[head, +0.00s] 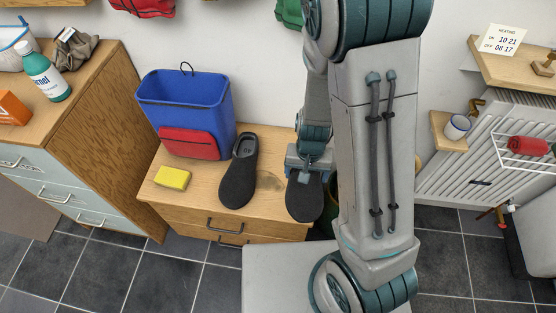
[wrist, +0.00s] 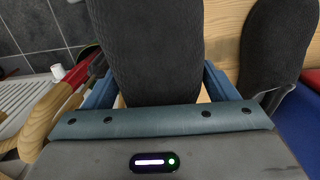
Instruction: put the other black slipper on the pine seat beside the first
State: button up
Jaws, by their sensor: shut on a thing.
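One black slipper (head: 239,172) lies on the pine seat (head: 266,222), sole down, its opening toward the wall. My gripper (head: 311,158) is at the right end of the seat, shut on the other black slipper (head: 305,199). The held slipper is to the right of the first with a gap between them. I cannot tell whether it touches the seat. In the wrist view the held slipper (wrist: 152,50) fills the space between my fingers, and the first slipper (wrist: 274,45) shows at the right. My arm hides the seat's far right side.
A blue bin (head: 186,98), a red pouch (head: 189,143) and a yellow sponge (head: 173,179) sit on the seat's left part. A wooden cabinet (head: 122,140) stands left. A white radiator (head: 478,150) is at the right.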

jog(key=shift+w+a+f+b, duration=0.35)
jog(key=shift+w+a+f, duration=0.25)
jog(key=shift+w+f, duration=0.95)
jog(key=shift+w+a+f+b, duration=0.35)
jog(key=shift+w+a+f, duration=0.3)
jog(key=shift+w+f, duration=0.9)
jog(key=shift+w+a+f+b, duration=0.35)
jog(key=shift+w+a+f, duration=0.25)
jog(key=shift+w+f, duration=0.9)
jog(key=shift+s+f, duration=0.25)
jog(key=shift+f, duration=0.05)
jog(key=shift+f, duration=0.15)
jog(key=o, duration=1)
